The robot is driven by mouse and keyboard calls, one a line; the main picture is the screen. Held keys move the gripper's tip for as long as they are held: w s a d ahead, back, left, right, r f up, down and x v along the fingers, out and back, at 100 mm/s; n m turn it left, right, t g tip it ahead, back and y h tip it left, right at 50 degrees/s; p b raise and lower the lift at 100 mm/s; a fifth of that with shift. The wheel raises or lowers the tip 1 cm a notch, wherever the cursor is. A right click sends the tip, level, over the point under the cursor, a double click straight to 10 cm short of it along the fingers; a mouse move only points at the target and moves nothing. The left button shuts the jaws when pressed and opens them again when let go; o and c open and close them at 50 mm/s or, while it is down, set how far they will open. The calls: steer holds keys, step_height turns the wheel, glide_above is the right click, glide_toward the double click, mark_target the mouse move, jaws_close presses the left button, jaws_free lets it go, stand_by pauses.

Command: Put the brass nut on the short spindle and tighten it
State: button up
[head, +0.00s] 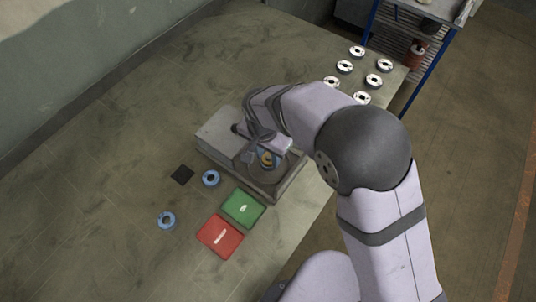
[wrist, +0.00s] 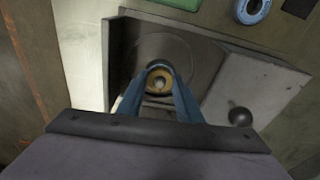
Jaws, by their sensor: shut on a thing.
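My gripper (wrist: 160,76) points down over the grey machine (head: 222,136), with its blue fingers shut on the brass nut (wrist: 168,77). The nut is a small ring with a darker middle and a pale spot inside it. It also shows as a small yellowish patch in the head view (head: 267,158). Below it is a round grey plate (wrist: 155,47) on the machine's bed. The short spindle is not clearly visible; the nut and fingers cover that spot, and I cannot tell how far the nut sits on it.
A green pad (head: 243,208) and a red pad (head: 220,236) lie in front of the machine. Two blue rings (head: 211,178) (head: 167,220) and a black square (head: 182,175) lie to the left. Several white discs (head: 344,67) stand at the far right. A dark ball knob (wrist: 240,117) sticks up beside the gripper.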

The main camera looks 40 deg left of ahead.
steer(key=m, duration=0.4)
steer(key=shift+f+m+h+b, duration=0.15)
steer(key=shift+m+h+b, duration=0.15)
steer(key=shift+m+b, duration=0.1)
steer(key=o, duration=1.2)
steer(key=shift+a, duration=0.1)
steer(key=shift+r+p, duration=2.55)
steer(key=shift+r, duration=1.05)
steer(key=shift+w, duration=0.1)
